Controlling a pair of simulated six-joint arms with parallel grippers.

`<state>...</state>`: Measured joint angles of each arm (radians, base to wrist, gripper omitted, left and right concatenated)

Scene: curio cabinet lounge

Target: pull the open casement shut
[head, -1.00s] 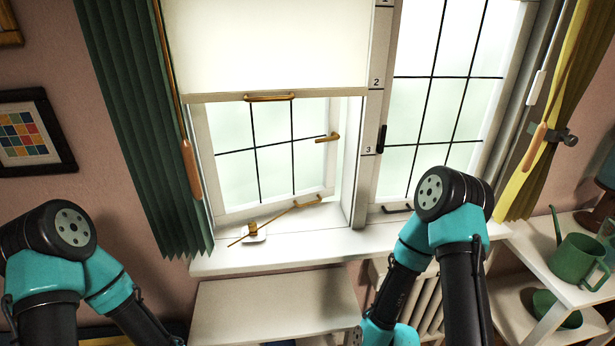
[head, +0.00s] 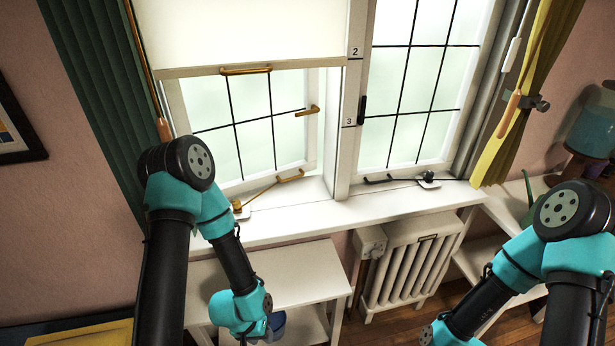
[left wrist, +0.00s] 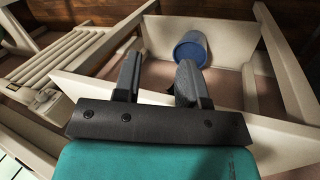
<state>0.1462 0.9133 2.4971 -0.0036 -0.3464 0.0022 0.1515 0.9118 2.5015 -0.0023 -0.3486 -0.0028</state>
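The left casement (head: 237,122) stands open, angled away from its frame, with a brass handle (head: 308,111) on its right side. A brass stay bar (head: 262,190) runs from the casement's bottom rail to a peg on the sill. My left arm stands in front of the window's lower left corner and hides part of it. My left gripper (left wrist: 158,78) shows in the left wrist view, fingers apart and empty, pointing toward the low shelf and away from the casement. My right arm is at the lower right of the head view; its gripper is out of sight.
A cream blind (head: 240,32) covers the casement's upper part. The right casement (head: 410,90) has a black handle and looks closed. A white sill (head: 330,213) runs below, over a radiator (head: 410,260) and white shelf (head: 290,275). A blue bucket (left wrist: 191,48) stands in the shelf.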

